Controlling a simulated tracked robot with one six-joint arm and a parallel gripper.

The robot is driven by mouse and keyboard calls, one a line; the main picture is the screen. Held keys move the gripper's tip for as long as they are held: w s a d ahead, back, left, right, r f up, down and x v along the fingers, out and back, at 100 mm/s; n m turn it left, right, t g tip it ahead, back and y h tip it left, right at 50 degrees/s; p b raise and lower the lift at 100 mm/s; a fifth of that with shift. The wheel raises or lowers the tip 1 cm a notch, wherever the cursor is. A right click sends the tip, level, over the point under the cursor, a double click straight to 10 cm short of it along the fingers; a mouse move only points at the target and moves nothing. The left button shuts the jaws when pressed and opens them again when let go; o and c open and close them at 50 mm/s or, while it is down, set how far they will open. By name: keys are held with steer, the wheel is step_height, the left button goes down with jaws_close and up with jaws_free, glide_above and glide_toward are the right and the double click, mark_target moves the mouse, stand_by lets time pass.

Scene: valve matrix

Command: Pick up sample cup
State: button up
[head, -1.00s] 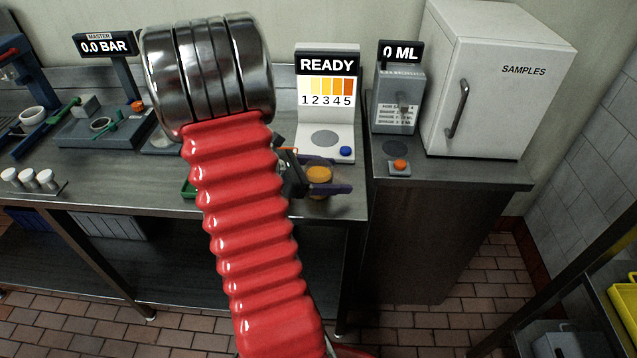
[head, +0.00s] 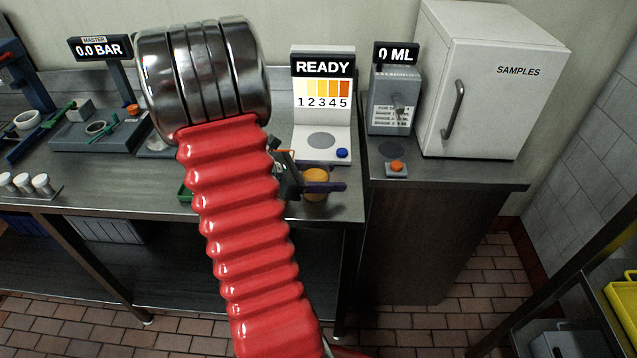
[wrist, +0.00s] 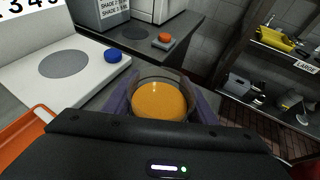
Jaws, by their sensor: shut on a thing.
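The sample cup (head: 315,184) is a clear cup with orange-yellow contents. It is between the purple fingers of my gripper (head: 322,186), in front of the READY reader. In the wrist view the cup (wrist: 160,101) looks upright, with a finger of my gripper (wrist: 160,104) against each side. My gripper is shut on it. The cup's lower part is hidden by the gripper body in the wrist view. I cannot tell whether its base touches the bench.
The READY reader (head: 323,110) has a grey disc and a blue button (head: 342,153). Right of it stand the 0 ML dispenser (head: 395,105), an orange button (head: 396,166) and the white SAMPLES fridge (head: 500,100). Three white cups (head: 23,183) stand at the left. An orange tray edge (wrist: 25,128) is close in the wrist view.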

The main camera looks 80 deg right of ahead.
steer(key=shift+r, duration=0.15)
step_height(320, 180, up, 10)
stand_by(0.6)
stand_by(0.4)
